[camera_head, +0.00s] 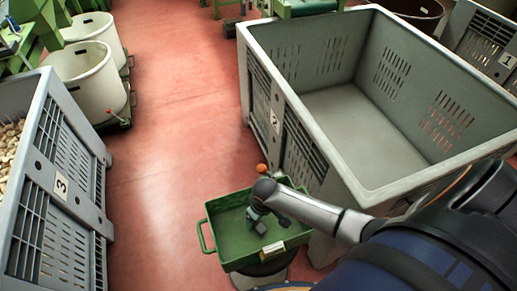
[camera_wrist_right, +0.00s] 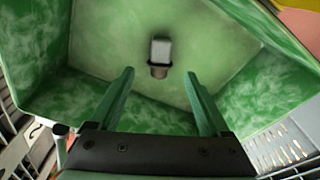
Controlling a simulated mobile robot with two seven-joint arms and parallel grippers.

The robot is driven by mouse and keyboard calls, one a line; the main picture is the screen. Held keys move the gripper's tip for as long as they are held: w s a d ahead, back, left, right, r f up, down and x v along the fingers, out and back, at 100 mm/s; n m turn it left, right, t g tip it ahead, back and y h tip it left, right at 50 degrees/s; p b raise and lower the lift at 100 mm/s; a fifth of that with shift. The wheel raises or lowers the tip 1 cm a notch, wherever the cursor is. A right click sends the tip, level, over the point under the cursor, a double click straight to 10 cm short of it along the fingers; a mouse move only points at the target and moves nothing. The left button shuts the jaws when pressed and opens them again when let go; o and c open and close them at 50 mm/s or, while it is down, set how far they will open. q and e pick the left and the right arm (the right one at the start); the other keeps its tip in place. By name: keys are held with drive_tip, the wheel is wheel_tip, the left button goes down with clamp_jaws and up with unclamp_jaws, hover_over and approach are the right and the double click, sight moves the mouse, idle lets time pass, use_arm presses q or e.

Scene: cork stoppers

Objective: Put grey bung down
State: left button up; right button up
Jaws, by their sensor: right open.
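The grey bung (camera_wrist_right: 160,50), with a grey cap and a brown cork end, is inside the green tray (camera_wrist_right: 90,95) in the right wrist view. It is beyond my right gripper (camera_wrist_right: 160,100), whose two green fingers are spread apart with nothing between them. In the head view my right gripper (camera_head: 257,220) hangs over the green tray (camera_head: 209,222), its arm reaching in from the right. I cannot make out the bung there. My left gripper is not in view.
A large empty grey crate (camera_head: 330,165) stands right of the tray. A grey crate marked 3 (camera_head: 62,190), holding corks (camera_head: 10,140), stands at left. White tubs (camera_head: 90,85) are behind it. The red floor (camera_head: 165,130) between is clear.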

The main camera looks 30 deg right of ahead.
sight(261, 228)
wheel_tip(261, 228, up, 13)
drive_tip(key=s+p, duration=0.1)
drive_tip(key=p, duration=0.2)
drive_tip(key=shift+s, duration=0.25)
drive_tip(key=shift+d, duration=0.15)
